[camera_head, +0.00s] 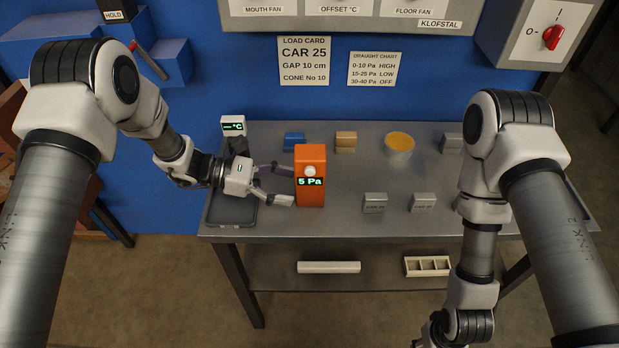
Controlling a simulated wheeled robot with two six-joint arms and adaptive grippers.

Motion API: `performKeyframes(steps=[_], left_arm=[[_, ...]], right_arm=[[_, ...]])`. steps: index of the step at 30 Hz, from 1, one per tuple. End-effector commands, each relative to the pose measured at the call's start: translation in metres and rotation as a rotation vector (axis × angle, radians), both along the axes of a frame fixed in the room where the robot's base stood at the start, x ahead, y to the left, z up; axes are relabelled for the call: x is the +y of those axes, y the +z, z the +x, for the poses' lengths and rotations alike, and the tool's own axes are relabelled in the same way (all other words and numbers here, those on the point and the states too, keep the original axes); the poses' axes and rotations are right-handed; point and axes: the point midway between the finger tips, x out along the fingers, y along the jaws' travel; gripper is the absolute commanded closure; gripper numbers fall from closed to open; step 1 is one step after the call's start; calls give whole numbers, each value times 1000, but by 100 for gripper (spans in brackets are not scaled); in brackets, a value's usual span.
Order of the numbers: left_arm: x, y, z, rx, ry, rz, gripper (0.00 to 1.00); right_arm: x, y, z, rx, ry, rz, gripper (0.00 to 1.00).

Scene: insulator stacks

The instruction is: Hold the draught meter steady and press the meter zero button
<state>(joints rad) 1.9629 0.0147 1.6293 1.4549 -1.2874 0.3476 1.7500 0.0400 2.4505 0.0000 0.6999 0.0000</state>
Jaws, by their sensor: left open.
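The draught meter (311,195) is an upright orange box on the grey metal table, with a green "5 Pa" display. A round white button (310,171) sits on its front above the display; I take it for the meter zero button. My left gripper (284,185) is open at the meter's left side, its fingers pointing right towards it. One finger is farther back and one nearer the front. I cannot tell whether the fingertips touch the meter.
On the table (270,228) stand a blue block (294,141), a tan block (346,142), a cup with orange content (399,145) and grey blocks (375,203). A dark tray (232,213) and a °C display (233,126) are at the left.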

Motion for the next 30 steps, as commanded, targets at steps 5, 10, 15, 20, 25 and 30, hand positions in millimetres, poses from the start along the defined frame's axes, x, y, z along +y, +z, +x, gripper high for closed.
performKeyframes(steps=[5,10,15,20,25,30], left_arm=[[-29,-11,-1,0,-2,1,31],[-43,-14,0,0,0,0,31],[-46,-15,0,0,0,0,31],[-45,-14,0,1,0,0,45],[-45,-14,0,1,0,0,68],[-45,-14,0,1,0,0,68]], right_arm=[[0,-9,0,-1,0,0,60],[0,-11,0,-1,0,0,60],[0,-11,0,-1,0,0,60],[0,-10,0,-1,0,0,60],[0,-10,0,-1,0,0,60],[0,-10,0,-1,0,0,100]])
